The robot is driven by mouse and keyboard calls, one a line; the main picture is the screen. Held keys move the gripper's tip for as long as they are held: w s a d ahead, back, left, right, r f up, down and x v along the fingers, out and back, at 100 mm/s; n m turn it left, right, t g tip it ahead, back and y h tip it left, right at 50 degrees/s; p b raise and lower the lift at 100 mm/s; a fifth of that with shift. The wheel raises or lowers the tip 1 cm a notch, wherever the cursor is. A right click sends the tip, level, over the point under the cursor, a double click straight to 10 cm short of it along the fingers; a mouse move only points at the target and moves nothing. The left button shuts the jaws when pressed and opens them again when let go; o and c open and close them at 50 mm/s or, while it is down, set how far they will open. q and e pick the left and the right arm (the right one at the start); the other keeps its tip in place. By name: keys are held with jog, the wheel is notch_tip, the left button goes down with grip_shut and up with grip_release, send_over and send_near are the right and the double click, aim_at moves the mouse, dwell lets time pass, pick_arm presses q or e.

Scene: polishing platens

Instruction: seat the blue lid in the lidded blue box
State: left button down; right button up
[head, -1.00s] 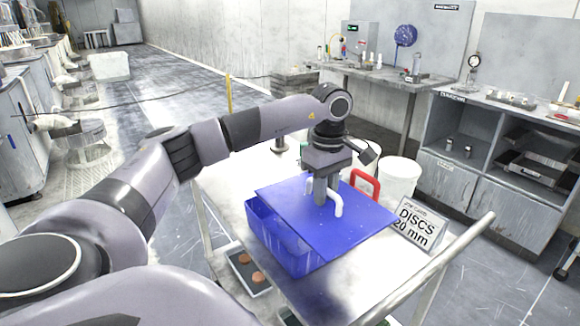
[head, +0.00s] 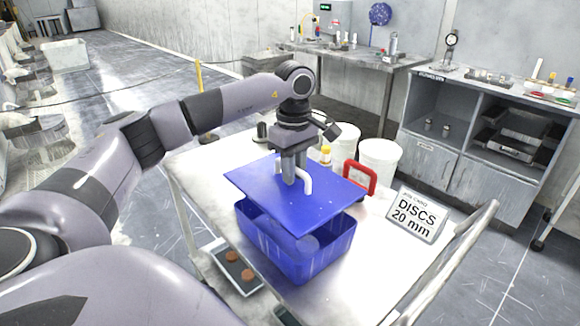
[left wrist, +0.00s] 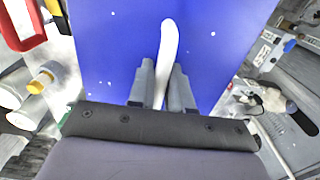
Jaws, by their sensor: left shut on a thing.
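The blue lid (head: 290,212) is a flat blue plate with a white handle (head: 306,180). My left gripper (head: 294,180) is shut on that handle and holds the lid above the blue box (head: 300,262). In the head view the lid sits off to the left and back of the box, with a gap below it, and part of the box's inside shows. The lid hides the back of the box. In the left wrist view my left gripper (left wrist: 163,90) has the white handle (left wrist: 168,45) between its fingers, over the lid (left wrist: 110,50). My right gripper is not in view.
The box stands on a metal cart (head: 205,170). A red-framed thing (head: 360,178), white tubs (head: 378,162), a yellow-capped bottle (head: 325,155) and a "DISCS 20 mm" sign (head: 415,214) stand close behind and right. A raised cart rail (head: 440,262) runs along the right.

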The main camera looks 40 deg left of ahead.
aim_at(295, 192)
pick_arm(q)
jog(key=shift+d+r, duration=0.1)
jog(key=shift+d, duration=0.05)
jog(key=shift+d, duration=0.1)
jog(key=shift+f, duration=0.3)
jog(key=shift+f+b, duration=1.5)
jog(key=shift+f, duration=1.15)
jog(key=shift+p, duration=0.45)
jog(key=shift+f+b, duration=0.6)
jog(key=shift+f, duration=0.4)
jog(key=c, duration=1)
grip_release()
jog(key=shift+o, duration=0.2)
